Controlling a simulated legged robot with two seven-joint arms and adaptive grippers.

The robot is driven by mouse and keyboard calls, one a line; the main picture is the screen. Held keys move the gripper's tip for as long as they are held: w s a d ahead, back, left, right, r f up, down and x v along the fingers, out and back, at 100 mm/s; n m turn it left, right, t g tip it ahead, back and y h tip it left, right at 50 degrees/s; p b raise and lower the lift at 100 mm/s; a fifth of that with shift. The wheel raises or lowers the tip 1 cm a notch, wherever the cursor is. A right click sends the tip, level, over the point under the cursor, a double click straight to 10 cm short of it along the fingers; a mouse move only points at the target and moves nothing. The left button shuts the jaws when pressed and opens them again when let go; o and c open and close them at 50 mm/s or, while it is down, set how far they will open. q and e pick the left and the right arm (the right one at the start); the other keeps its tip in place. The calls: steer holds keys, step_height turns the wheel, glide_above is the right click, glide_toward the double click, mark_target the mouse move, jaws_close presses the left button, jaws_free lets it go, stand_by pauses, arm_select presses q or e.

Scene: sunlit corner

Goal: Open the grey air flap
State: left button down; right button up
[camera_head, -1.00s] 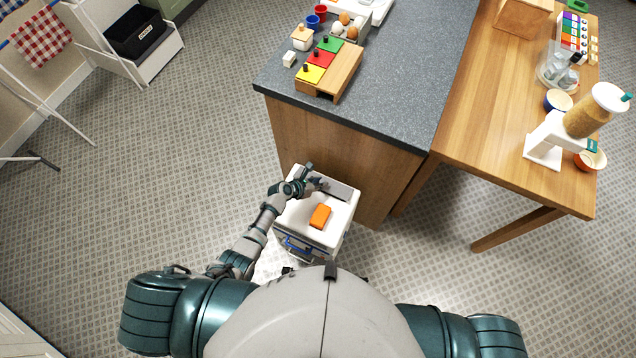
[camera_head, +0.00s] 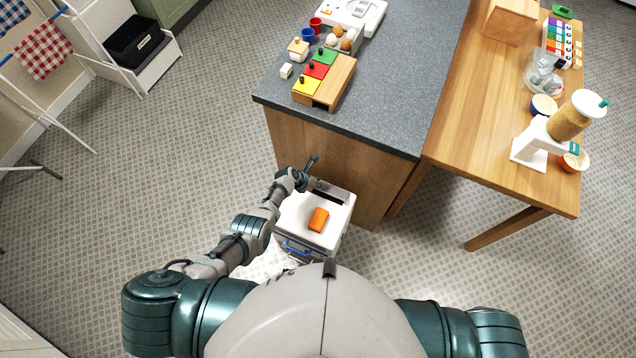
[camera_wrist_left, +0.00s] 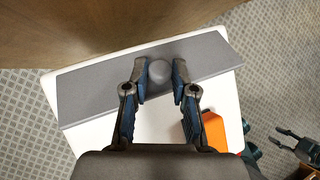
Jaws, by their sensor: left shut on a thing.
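The grey air flap (camera_head: 330,194) lies along the back edge of a white box's top (camera_head: 295,213). In the left wrist view the flap (camera_wrist_left: 95,88) is a long grey plate with a round grey knob (camera_wrist_left: 159,72) near its middle. My left gripper (camera_head: 311,168) is at the back of the box. In its wrist view the left gripper (camera_wrist_left: 160,75) has one finger on each side of the knob and is shut on it. In the head view the flap looks tilted, with a dark strip showing. A dark gripper-like part, probably my right gripper (camera_wrist_left: 296,143), shows at the wrist view's lower right.
An orange block (camera_head: 318,219) lies on the box top in front of the flap. The wooden side of a counter (camera_head: 345,160) stands close behind the box. A wooden table (camera_head: 480,130) is to the right.

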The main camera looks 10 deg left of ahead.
arm_select(q)
steer(key=shift+w+d+r, duration=0.1)
steer(key=shift+w, duration=0.05)
steer(key=c, duration=1.3)
jaws_free()
steer(key=o, duration=0.3)
steer(key=v, duration=1.1)
steer(key=shift+r, duration=0.25)
